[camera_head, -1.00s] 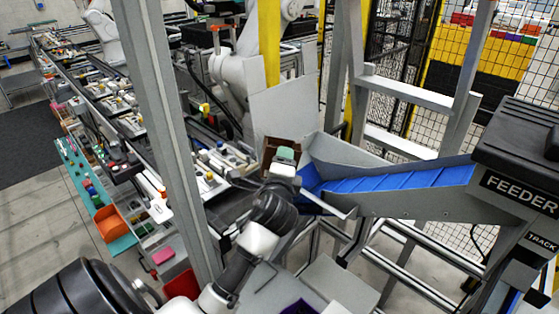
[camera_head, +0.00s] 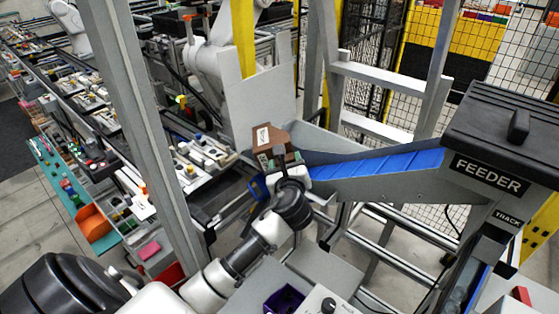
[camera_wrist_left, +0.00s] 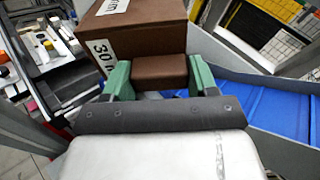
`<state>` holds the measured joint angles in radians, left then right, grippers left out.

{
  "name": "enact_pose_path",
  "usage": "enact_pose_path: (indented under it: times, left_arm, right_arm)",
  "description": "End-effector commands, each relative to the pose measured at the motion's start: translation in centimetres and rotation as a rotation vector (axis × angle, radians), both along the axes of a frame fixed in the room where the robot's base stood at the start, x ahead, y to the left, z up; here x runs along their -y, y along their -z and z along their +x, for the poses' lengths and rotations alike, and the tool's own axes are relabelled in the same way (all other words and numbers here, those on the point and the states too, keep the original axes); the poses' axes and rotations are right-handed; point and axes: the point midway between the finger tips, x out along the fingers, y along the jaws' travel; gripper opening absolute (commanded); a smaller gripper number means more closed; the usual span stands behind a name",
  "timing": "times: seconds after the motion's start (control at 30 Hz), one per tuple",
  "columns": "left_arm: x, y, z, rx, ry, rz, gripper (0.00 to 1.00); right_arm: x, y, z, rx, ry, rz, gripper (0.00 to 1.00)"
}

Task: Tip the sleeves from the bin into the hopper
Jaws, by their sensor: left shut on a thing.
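The brown bin (camera_head: 270,138) is at the left end of the hopper (camera_head: 322,141), a grey-walled trough with a blue sloping belt. My left gripper (camera_head: 285,163) is shut on the bin's brown handle block. In the left wrist view the green fingers (camera_wrist_left: 160,76) clamp this block from both sides, and the bin (camera_wrist_left: 140,42) shows a white label reading "30". The bin looks tilted in the head view, with a labelled face turned up. Its opening and the sleeves are hidden. The blue belt (camera_wrist_left: 275,108) lies to the right in the left wrist view. My right gripper is out of view.
A dark-lidded feeder (camera_head: 500,140) stands at the right end of the belt. A grey upright post (camera_head: 140,120) is left of my arm. A grey panel (camera_head: 262,100) stands behind the bin. A purple container (camera_head: 284,299) is at the bottom.

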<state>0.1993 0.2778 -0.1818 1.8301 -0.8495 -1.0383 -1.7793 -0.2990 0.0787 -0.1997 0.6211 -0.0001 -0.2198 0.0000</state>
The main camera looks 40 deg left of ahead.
Motion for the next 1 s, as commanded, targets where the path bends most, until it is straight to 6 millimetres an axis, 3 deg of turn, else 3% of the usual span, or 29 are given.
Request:
enact_pose_path:
  times: [0.7,1.0]
  left_arm:
    - [3.0,2.4,2.6,-0.478,-0.002,0.563,0.35]
    - [3.3,2.9,2.9,-0.575,-0.001,0.674,0.35]
  right_arm:
    - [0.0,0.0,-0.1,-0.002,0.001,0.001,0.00]
    - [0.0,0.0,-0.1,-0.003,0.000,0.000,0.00]
